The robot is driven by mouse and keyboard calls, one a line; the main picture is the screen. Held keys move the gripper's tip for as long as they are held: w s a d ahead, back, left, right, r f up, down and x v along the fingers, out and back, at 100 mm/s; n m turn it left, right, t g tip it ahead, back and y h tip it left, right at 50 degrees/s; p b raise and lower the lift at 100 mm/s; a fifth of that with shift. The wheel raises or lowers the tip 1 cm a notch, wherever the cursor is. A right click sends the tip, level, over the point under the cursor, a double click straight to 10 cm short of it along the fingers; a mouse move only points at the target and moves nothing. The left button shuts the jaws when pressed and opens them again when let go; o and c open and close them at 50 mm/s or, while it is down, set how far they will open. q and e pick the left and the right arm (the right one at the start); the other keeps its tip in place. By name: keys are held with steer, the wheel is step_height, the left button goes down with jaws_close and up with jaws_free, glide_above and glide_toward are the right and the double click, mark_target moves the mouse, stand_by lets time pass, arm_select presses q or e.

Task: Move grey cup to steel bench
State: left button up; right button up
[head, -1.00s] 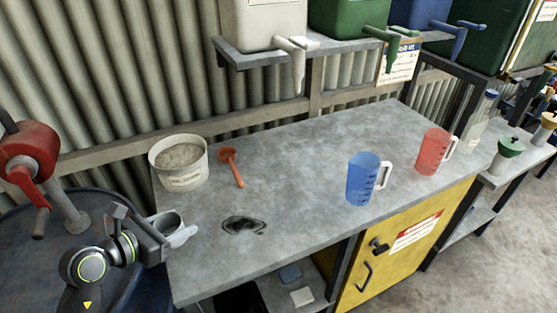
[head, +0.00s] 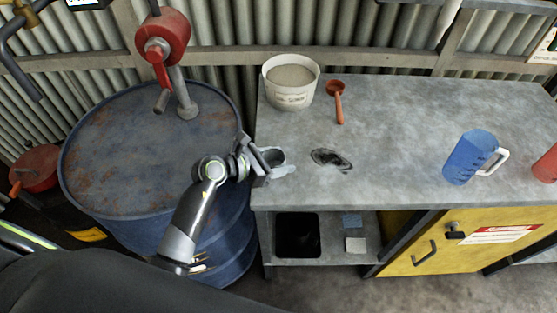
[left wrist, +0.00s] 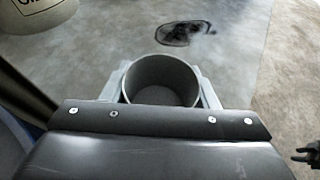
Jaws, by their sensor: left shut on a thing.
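The grey cup (head: 272,157) is held by my left gripper (head: 277,165) at the left end of the steel bench (head: 400,130). In the left wrist view the cup (left wrist: 161,80) sits upright and looks empty, with a finger (left wrist: 209,88) on each side of it. The cup is over or at the bench's left edge; I cannot tell whether its base touches the bench top. The cup's near side is hidden by the gripper body in the left wrist view.
A white tub (head: 290,90), an orange scoop (head: 337,100) and a dark stain (head: 331,159) are on the bench. A blue jug (head: 468,158) and a red jug (head: 547,165) stand to the right. A blue drum (head: 150,150) with a red pump (head: 163,40) is at left. The bench middle is clear.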

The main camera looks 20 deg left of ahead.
arm_select(q)
steer(key=shift+f, duration=0.5)
steer(key=shift+f, duration=0.1)
steer(key=o, duration=1)
steer(key=b+v, duration=0.2)
steer(key=v, duration=1)
